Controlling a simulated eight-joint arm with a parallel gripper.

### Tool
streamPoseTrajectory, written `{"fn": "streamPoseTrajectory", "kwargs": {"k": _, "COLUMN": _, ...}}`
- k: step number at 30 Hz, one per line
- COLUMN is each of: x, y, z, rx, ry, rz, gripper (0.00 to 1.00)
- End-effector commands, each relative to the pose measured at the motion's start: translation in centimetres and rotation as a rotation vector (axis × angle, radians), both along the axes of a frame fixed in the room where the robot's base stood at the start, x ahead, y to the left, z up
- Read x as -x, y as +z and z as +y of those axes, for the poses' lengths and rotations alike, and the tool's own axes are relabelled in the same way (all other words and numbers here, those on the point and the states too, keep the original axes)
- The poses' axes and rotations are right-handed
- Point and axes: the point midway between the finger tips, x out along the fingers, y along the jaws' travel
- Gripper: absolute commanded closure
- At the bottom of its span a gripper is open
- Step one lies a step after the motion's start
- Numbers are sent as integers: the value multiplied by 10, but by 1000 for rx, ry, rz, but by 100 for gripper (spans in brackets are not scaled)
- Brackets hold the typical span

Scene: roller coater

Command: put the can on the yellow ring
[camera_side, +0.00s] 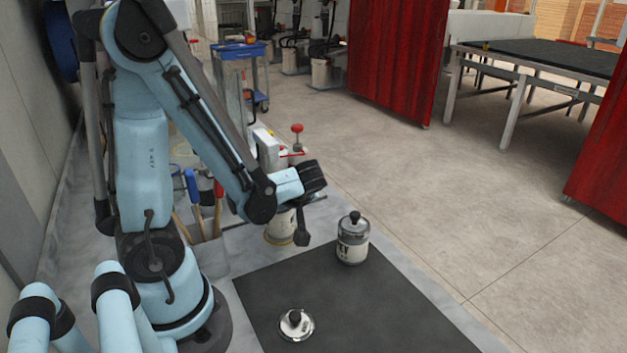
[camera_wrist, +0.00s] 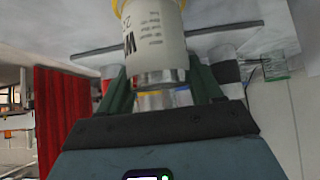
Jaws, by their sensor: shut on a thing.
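The can (camera_wrist: 157,45) is pale, with dark lettering, and sits between my fingers in the wrist view. In the side view the can (camera_side: 284,221) is partly hidden behind my gripper (camera_side: 297,228). My gripper (camera_wrist: 160,85) is shut on the can. The yellow ring (camera_side: 279,239) shows at the can's lower end in the side view, at the back edge of the black mat. In the wrist view the yellow ring (camera_wrist: 122,5) shows at the can's far end, cut by the top edge. Whether the can rests fully on it, I cannot tell.
A lidded jar (camera_side: 353,240) with a black knob stands on the black mat (camera_side: 325,295), right of my gripper. A round metal lid (camera_side: 296,324) with a black knob lies near the front. Brush handles (camera_side: 203,205) stand in a holder at left. The mat's middle is clear.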

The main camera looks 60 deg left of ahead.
Motion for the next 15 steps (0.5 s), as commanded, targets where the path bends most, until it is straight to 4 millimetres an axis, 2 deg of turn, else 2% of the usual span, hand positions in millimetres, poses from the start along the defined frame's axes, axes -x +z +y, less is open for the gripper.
{"fn": "streamPoseTrajectory", "kwargs": {"k": 15, "x": 0, "y": -7, "z": 0, "rx": -1, "ry": 0, "rz": 0, "gripper": 78}}
